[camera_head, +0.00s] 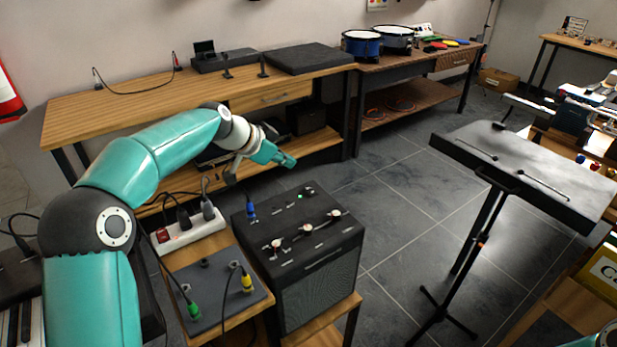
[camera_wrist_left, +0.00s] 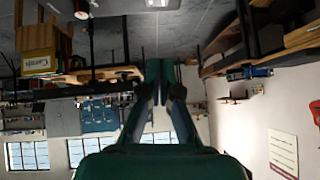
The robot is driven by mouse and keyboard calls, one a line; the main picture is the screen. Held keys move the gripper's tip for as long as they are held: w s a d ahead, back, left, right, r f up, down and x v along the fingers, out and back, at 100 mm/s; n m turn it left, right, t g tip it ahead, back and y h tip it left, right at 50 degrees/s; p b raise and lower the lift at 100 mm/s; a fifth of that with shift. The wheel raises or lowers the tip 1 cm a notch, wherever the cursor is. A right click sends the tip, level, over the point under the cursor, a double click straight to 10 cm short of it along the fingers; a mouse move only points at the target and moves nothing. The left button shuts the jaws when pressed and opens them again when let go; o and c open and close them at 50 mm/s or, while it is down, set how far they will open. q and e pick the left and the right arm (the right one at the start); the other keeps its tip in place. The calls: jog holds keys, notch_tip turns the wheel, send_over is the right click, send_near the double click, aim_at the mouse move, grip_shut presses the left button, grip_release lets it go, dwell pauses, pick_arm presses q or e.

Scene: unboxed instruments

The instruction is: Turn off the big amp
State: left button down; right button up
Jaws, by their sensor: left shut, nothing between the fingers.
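The big amp (camera_head: 320,285) is a black box with a grille front, standing on a low wooden stand near the middle of the head view. Its top panel has several knobs (camera_head: 306,229), small switches and a lit green light (camera_head: 299,197). A blue plug (camera_head: 250,208) stands in its left side. My left gripper (camera_head: 288,161) is shut and empty, above and behind the amp's top, apart from it. Its fingers (camera_wrist_left: 159,75) also show in the left wrist view, where the amp does not show. My right gripper is not in view.
A white power strip (camera_head: 188,230) with a red switch (camera_head: 162,235) and a pedal board (camera_head: 200,310) with green and yellow plugs lie left of the amp. A black music stand (camera_head: 530,170) is at right. Workbenches (camera_head: 120,110) line the wall. Floor between is clear.

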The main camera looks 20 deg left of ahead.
pick_arm(q)
jog(key=shift+s+a, duration=0.1)
jog(key=shift+a, duration=0.05)
jog(key=p, duration=0.1)
send_over(310, 190)
jog(key=s, duration=0.1)
jog(key=f, duration=0.4)
jog(key=a+f, duration=0.1)
jog(key=f, duration=0.1)
jog(key=shift+s+f, duration=0.1)
jog(key=shift+f, duration=0.1)
jog(key=f, duration=0.3)
jog(key=shift+w+f, duration=0.2)
jog(key=shift+w, duration=0.1)
jog(key=shift+a+f, duration=0.1)
jog(key=shift+f, duration=0.45)
